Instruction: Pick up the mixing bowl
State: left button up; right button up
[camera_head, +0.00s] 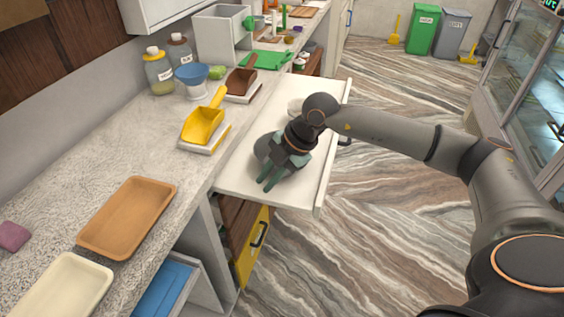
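My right gripper (268,182) is over the white pull-out surface (236,179), reaching in from the right. Its two greenish fingers point down toward the front of that surface, and the gap between them is too small to judge. A dark grey rounded shape (265,150) shows just left of the gripper. It may be the mixing bowl, but the gripper covers much of it, and I cannot tell whether they touch. A pale rounded thing (294,106) is partly hidden behind my wrist. My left gripper is out of view.
On the counter are a yellow scoop (203,124), a brown scoop (241,81), a blue bowl (192,74) on a white base, and two labelled jars. A tan tray (127,217) and a cream tray (63,287) lie nearer. A yellow-fronted drawer (253,246) is below.

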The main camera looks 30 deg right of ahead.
jog(key=w+d+r+m+t+h, duration=0.1)
jog(key=d+r+m+h, duration=0.15)
jog(key=d, duration=0.35)
jog(key=w+d+r+m+h, duration=0.1)
jog(key=d+h, duration=0.2)
jog(key=d, duration=0.4)
jog(key=shift+y, duration=0.25)
jog(key=x, duration=0.6)
jog(key=shift+a+f, duration=0.25)
jog(key=shift+f, duration=0.15)
jog(key=shift+a+x, duration=0.2)
jog(key=shift+x, duration=1.15)
jog(key=shift+a+x, duration=0.25)
jog(key=shift+x, duration=1.15)
jog(key=shift+s, duration=0.15)
grip_shut()
